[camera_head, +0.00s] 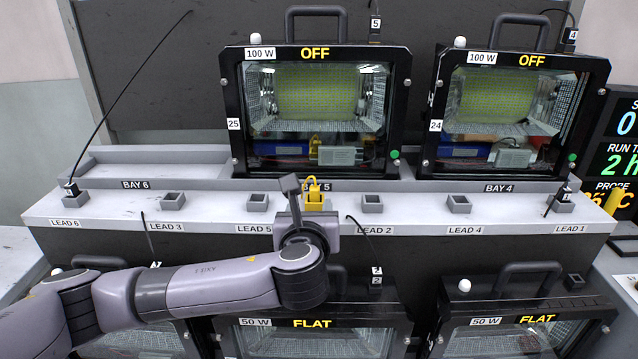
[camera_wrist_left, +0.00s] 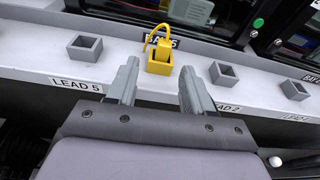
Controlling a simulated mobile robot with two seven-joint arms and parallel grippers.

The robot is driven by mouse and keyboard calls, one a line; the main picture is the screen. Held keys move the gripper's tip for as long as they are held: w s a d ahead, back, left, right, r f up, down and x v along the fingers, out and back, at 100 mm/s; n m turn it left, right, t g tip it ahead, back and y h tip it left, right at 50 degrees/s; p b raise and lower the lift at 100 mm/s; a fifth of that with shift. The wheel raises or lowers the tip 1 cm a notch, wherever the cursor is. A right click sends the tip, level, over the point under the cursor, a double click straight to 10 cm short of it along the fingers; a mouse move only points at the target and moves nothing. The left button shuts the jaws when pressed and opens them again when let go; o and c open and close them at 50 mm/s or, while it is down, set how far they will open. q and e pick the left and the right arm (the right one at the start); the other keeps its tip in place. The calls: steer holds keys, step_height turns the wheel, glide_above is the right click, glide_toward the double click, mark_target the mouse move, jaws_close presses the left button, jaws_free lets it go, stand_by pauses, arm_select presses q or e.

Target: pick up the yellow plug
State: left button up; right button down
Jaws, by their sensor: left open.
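The yellow plug (camera_head: 313,185) stands in a yellow socket (camera_head: 315,203) on the white ledge, below the lamp in bay 5. In the left wrist view the plug (camera_wrist_left: 163,48) sits in the square yellow socket (camera_wrist_left: 160,67), with a yellow cable loop curving up from it. My left gripper (camera_head: 303,207) is in front of the socket. In the left wrist view its two open fingers (camera_wrist_left: 158,82) point toward the socket, one on each side of it in the picture, with nothing between them. My right gripper is not in view.
Empty grey sockets (camera_head: 258,202) (camera_head: 372,204) stand on either side of the yellow one. Black-framed floodlights marked OFF (camera_head: 316,110) (camera_head: 510,110) rise behind the ledge. A thin black lead (camera_head: 125,108) stands at the left. More floodlights (camera_head: 312,335) sit below the ledge.

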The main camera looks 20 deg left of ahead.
mark_target(314, 190)
arm_select(q)
steer(key=shift+w+d+r+p+x, duration=0.1)
steer(key=shift+r+p+x, duration=0.15)
steer(key=shift+x, duration=1.05)
steer(key=shift+w+d+r+p+x, duration=0.1)
steer(key=shift+r+x, duration=0.15)
steer(key=shift+x, duration=1.1)
steer(key=shift+w+r+p+x, duration=0.1)
steer(key=shift+r+p+x, duration=0.1)
steer(key=shift+x, duration=1.1)
steer(key=shift+s, duration=0.1)
jaws_close()
